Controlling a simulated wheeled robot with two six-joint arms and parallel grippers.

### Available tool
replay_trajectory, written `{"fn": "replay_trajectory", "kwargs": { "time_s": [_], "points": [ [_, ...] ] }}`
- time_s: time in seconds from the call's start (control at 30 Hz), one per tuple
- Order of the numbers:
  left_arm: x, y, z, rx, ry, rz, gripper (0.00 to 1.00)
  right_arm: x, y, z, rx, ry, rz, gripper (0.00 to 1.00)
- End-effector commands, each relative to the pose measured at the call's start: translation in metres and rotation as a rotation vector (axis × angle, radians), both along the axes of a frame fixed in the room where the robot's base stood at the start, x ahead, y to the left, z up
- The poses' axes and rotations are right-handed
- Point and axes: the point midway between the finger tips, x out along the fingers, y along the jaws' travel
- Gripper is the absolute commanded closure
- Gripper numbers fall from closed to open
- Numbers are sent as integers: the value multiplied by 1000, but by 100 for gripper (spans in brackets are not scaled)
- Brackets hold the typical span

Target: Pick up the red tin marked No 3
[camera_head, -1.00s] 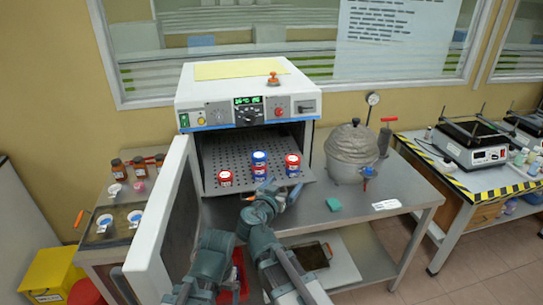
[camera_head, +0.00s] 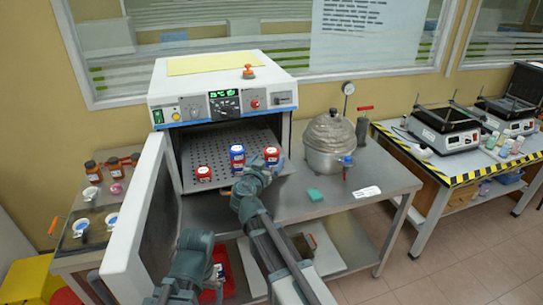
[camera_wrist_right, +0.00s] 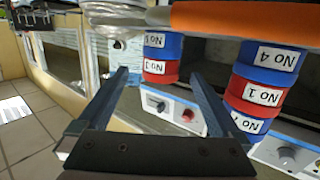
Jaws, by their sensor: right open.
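In the head view, a red tin (camera_head: 271,152) tops the right stack on the oven's perforated shelf. A middle stack (camera_head: 237,154) with blue tins and a single red tin (camera_head: 203,174) stand left of it. My right gripper (camera_head: 266,170) is open, just in front of the right stack. In the right wrist view its spread fingers (camera_wrist_right: 160,76) point at a red tin (camera_wrist_right: 160,72) adjoining a blue tin (camera_wrist_right: 163,47). I cannot read the red tin's number with certainty. Beside them are a tin marked No 4 (camera_wrist_right: 272,57) and a red one marked No 1 (camera_wrist_right: 256,94).
The open oven door (camera_head: 135,230) stands left of my arm. An orange bar (camera_wrist_right: 240,20) crosses the wrist view's top.

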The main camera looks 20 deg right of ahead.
Motion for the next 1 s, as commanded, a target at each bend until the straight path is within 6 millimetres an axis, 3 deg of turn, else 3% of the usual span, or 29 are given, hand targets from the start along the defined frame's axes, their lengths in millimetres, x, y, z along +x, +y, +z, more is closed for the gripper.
{"fn": "replay_trajectory", "kwargs": {
  "time_s": [0.17,0.5,0.73,1.0],
  "points": [
    [0,0,-3,0,0,0,3,6,-3,-3,0,0,-1,0],
    [0,0,-12,0,0,0,3,44,-24,-12,1,-1,0,0],
    [0,0,-12,0,0,0,3,44,-25,-12,0,0,0,0],
    [0,0,-12,0,0,0,3,43,-25,-12,0,0,0,49]
  ]
}}
